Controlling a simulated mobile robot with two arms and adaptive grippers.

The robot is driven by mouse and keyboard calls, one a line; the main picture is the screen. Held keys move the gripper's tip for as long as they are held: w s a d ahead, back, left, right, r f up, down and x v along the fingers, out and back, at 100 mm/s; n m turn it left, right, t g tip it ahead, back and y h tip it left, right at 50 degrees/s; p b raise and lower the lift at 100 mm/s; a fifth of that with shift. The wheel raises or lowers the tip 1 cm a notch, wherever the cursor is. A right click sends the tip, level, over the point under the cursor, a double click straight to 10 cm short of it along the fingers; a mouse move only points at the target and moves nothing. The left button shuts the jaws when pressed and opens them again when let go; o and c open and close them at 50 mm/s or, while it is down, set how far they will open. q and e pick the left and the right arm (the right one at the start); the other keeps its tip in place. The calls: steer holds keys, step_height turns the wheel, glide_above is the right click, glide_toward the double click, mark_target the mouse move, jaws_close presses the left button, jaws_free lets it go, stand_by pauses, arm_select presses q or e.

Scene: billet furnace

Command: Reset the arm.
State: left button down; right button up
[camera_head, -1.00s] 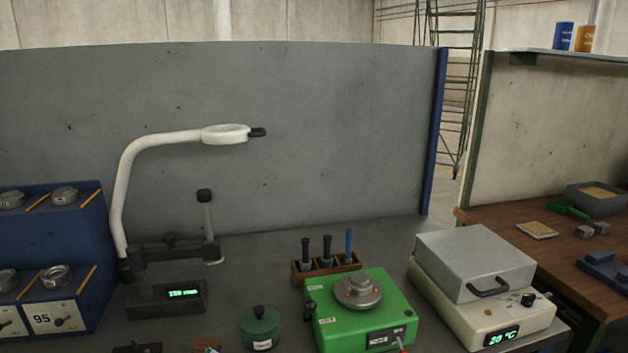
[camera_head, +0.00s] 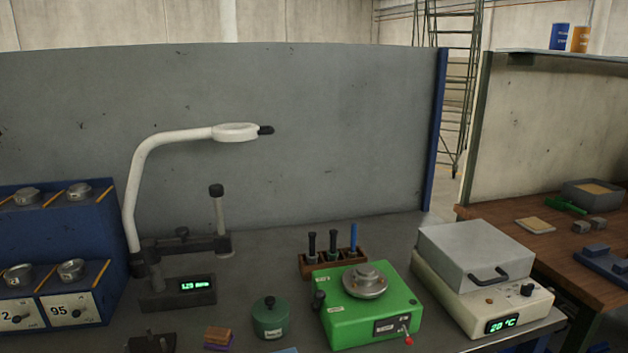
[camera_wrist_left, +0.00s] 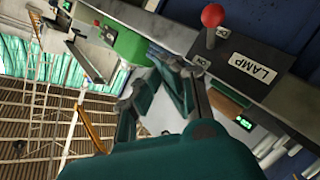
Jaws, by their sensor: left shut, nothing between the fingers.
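My left gripper (camera_wrist_left: 165,80) shows in the left wrist view as dark teal fingers ahead of a teal housing. It is shut, with nothing held between the fingers. A red ball-topped lever (camera_wrist_left: 212,16) on a dark panel marked LAMP (camera_wrist_left: 253,68) stands up and to the right of the fingertips, apart from them in the picture. The left wrist view is steeply tilted. Neither gripper shows in the head view, and my right gripper is in no frame.
The bench holds a blue cabinet (camera_head: 60,245), a white ring lamp (camera_head: 150,165), a green pot (camera_head: 270,318), a green machine (camera_head: 345,318) and a grey-lidded heater (camera_head: 475,255) reading 20 °C. A grey partition (camera_head: 300,130) stands behind. Bare bench shows between the gauge and tool rack.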

arm_select(q)
steer(key=s+a+f+m+g+y, duration=0.2)
steer(key=s+a+f+g+y, duration=0.25)
steer(key=s, duration=0.55)
steer(key=s+a+f+m+g+y, duration=0.35)
steer(key=s+f+g, duration=0.25)
steer(key=s, duration=0.3)
step_height(320, 180, down, 24)
steer(key=s, duration=0.1)
steer(key=s+a+f+g, duration=0.2)
steer(key=s+a+f, duration=0.1)
steer(key=s+f, duration=1.4)
steer(key=shift+a+f, duration=0.15)
steer(key=shift+f, duration=0.05)
